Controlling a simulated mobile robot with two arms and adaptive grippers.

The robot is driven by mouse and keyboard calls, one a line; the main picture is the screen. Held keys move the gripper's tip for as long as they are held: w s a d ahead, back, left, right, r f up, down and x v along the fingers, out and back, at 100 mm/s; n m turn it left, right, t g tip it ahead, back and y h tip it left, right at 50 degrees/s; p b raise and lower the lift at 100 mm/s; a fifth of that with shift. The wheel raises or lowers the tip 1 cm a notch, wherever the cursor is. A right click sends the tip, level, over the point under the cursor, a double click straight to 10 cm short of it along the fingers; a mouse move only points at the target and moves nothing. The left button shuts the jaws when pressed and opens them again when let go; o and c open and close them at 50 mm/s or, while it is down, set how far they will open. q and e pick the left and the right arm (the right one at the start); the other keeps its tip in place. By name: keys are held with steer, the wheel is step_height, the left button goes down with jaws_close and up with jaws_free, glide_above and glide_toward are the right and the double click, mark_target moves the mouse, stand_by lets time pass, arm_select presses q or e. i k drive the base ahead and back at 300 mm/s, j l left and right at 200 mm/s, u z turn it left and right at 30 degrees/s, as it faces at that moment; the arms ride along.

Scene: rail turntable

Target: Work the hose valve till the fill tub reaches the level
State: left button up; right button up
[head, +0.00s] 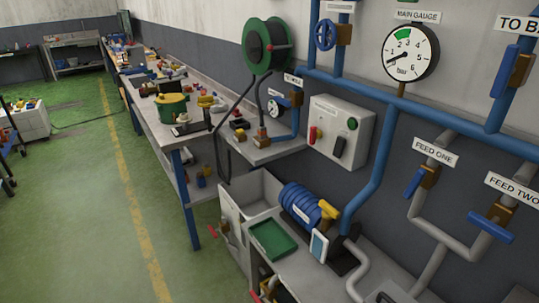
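A green hose reel (265,45) hangs on the wall, with black hose (222,150) running down from it towards a grey open-topped tub (262,190). Below the reel, a blue-handled valve (284,101) sits by a small round gauge (273,108) and a brass fitting (262,136) on a grey shelf. A green round tub with a yellow rim (172,108) stands on the long bench. I cannot tell which tub is the fill tub. No water level or level mark is readable. Neither gripper is in view.
The main gauge (410,53), feed one valve (420,181), feed two valve (492,222) and a switch box (341,131) are at the right. A blue ribbed motor (300,205) and green tray (273,240) sit below. The green floor (90,220) at left is clear.

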mark_target(287, 103)
steer(key=i+j, duration=0.4)
steer(key=i+j+z, duration=0.15)
steer(key=i+j, duration=0.25)
steer(key=j, duration=0.15)
steer(key=i+j, duration=0.35)
steer(key=j, duration=0.15)
steer(key=l+z, duration=0.05)
